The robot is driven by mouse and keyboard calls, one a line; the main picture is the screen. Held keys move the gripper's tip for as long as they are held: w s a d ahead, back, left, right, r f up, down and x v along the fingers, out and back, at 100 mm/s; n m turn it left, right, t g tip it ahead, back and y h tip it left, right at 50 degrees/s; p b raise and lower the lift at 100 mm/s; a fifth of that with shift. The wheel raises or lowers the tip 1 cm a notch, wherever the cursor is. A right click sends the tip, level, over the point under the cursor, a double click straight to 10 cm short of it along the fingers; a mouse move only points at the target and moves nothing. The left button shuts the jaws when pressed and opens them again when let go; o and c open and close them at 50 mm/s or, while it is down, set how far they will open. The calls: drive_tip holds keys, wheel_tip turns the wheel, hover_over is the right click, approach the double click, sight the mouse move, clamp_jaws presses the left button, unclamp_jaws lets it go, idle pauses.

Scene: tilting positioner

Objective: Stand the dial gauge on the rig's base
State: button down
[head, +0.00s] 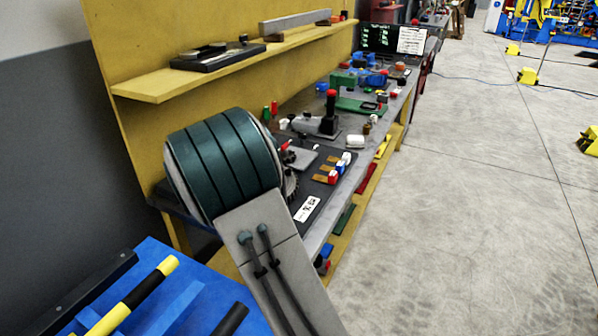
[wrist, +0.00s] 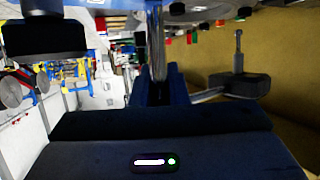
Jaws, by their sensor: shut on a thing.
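My gripper (wrist: 155,78) is shut on the dial gauge's grey column in the wrist view, which looks upside down. From the column a grey arm reaches right to the gauge's dark head (wrist: 240,84), with a thin stem pointing up in the picture. The gauge's foot is not clear. In the head view my arm hides the gripper and gauge. The rig seems to be the small tilted grey plate (head: 301,157) and toothed wheel (head: 291,186), partly behind my arm. A dark flat base (head: 318,190) with a white label lies beside them on the bench.
The long bench holds a black column with a red knob (head: 331,108), small coloured blocks (head: 339,169) and green and blue fixtures. A yellow shelf (head: 155,88) above carries a black tray (head: 215,56) and a grey bar (head: 295,22). The floor at right is open.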

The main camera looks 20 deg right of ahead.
drive_tip(key=w+d+r+m+g+h, duration=0.1)
drive_tip(key=d+r+m+g+h, duration=0.1)
drive_tip(key=d+m+g, duration=0.4)
drive_tip(key=w+d+r+m+g+h, duration=0.1)
drive_tip(key=d+r+m+g+h, duration=0.1)
drive_tip(key=d+m+g, duration=0.4)
drive_tip(key=shift+w+m+g+h, duration=0.2)
drive_tip(key=shift+m+g+h, duration=0.5)
drive_tip(key=shift+m+g, duration=0.75)
drive_tip(key=shift+d+f+b, duration=0.15)
drive_tip(key=shift+f+b, duration=1.9)
drive_tip(key=shift+a+p, duration=0.25)
drive_tip(key=shift+p, duration=0.75)
drive_tip(key=shift+f+b, duration=0.3)
drive_tip(key=shift+f, duration=1.5)
drive_tip(key=c, duration=1.3)
unclamp_jaws()
drive_tip(key=shift+c, duration=0.2)
drive_tip(key=shift+f, duration=0.15)
